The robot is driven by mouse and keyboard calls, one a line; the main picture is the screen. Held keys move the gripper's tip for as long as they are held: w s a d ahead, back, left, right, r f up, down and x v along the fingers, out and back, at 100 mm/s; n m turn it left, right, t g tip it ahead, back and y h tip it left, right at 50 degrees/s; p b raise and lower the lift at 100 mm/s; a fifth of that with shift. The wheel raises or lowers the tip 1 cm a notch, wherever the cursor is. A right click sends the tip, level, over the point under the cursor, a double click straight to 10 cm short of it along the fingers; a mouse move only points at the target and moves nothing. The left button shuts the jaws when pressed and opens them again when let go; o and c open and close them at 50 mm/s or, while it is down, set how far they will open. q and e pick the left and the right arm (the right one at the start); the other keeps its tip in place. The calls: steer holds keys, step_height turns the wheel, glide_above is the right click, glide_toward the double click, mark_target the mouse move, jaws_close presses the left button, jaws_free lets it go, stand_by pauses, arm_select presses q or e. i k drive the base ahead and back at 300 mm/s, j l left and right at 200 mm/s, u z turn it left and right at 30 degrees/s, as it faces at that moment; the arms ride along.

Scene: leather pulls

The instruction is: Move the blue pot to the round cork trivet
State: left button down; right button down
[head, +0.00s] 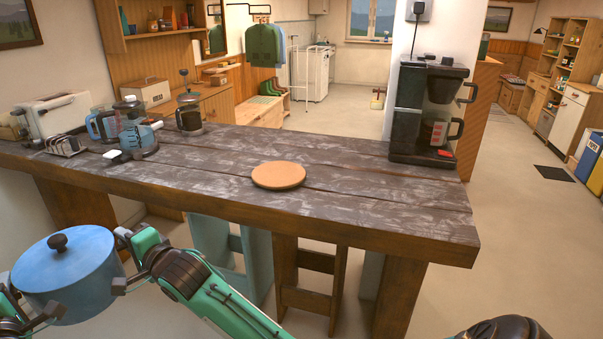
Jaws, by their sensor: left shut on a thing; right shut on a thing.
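The blue pot (70,270), with its lid and dark knob on, is at the lower left in the head view. It is held upright in the air in front of the table's near left edge, off the tabletop. My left gripper (32,308) is shut on the pot at its left side, partly cut off by the frame edge. My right gripper (121,264) is shut on the pot at its right side. The pot's handles are mostly hidden by the grippers. The round cork trivet (278,175) lies flat and empty on the dark wooden table (370,205), near its front edge.
A coffee maker (428,110) stands at the table's right end. A toaster (58,118), a kettle (103,124), a blender-like appliance (135,128) and a French press (189,112) stand at the left. Stools (310,275) are under the table. The tabletop around the trivet is clear.

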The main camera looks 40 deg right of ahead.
mark_target(279, 172)
steer(key=j+z, duration=0.2)
steer(key=z, duration=0.25)
steer(key=j+z, duration=0.2)
steer(key=z, duration=0.25)
steer(key=j+z, duration=0.15)
steer(key=z, duration=0.3)
steer(key=k+l, duration=0.05)
